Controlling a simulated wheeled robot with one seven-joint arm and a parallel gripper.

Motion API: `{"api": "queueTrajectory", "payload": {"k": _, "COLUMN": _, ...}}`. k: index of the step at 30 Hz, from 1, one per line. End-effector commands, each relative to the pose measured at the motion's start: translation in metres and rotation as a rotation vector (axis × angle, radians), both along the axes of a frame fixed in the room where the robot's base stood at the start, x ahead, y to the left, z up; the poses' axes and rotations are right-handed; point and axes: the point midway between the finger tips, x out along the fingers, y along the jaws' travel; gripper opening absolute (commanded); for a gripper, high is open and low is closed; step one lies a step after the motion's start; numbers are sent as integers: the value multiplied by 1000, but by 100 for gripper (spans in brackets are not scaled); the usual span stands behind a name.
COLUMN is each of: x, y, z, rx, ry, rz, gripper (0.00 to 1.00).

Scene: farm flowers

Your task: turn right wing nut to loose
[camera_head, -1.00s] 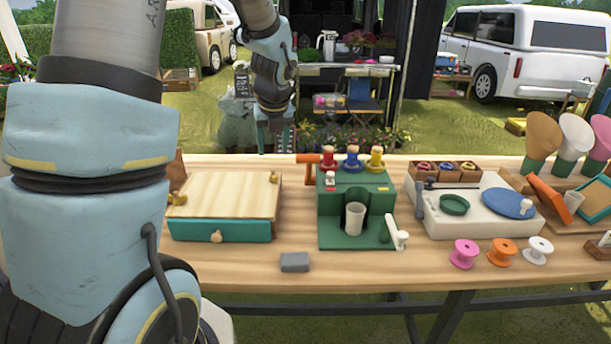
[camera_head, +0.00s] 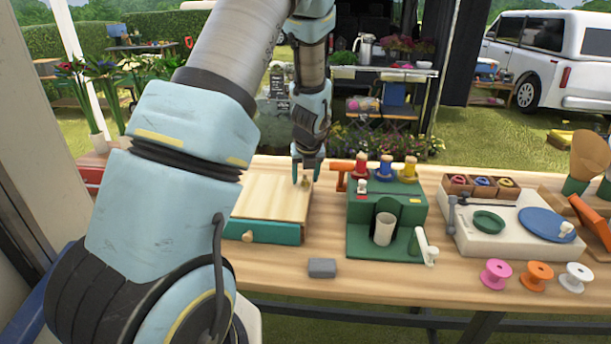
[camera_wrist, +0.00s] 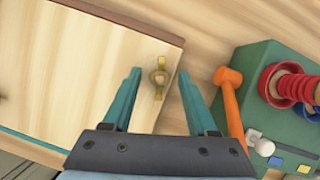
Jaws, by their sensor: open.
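The right wing nut (camera_wrist: 160,77) is a small brass piece near the right edge of a pale wooden board (camera_wrist: 95,55). It also shows in the head view (camera_head: 306,182), on the board (camera_head: 270,199) that tops a teal-fronted base (camera_head: 275,232). My gripper (camera_head: 306,176) is over the board's back right corner. In the wrist view my gripper (camera_wrist: 159,80) has its two teal fingers apart, one on each side of the nut, with a gap to it on both sides. I cannot tell the fingertips' exact height. My arm hides the board's left part in the head view.
A green device (camera_head: 385,205) with an orange handle (camera_head: 340,168) stands close to the board's right; the handle (camera_wrist: 229,85) lies just right of my right finger. A grey block (camera_head: 322,268) and several spools (camera_head: 496,274) are at the front. Table around the block is clear.

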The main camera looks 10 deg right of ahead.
Motion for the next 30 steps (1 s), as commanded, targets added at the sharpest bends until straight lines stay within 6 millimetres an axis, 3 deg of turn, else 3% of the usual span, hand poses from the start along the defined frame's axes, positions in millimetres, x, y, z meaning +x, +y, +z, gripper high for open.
{"api": "queueTrajectory", "payload": {"k": 5, "x": 0, "y": 0, "z": 0, "rx": 0, "ry": 0, "rz": 0, "gripper": 56}}
{"api": "queueTrajectory", "payload": {"k": 20, "x": 0, "y": 0, "z": 0, "rx": 0, "ry": 0, "rz": 0, "gripper": 0}}
{"api": "queueTrajectory", "payload": {"k": 30, "x": 0, "y": 0, "z": 0, "rx": 1, "ry": 0, "rz": 1, "gripper": 0}}
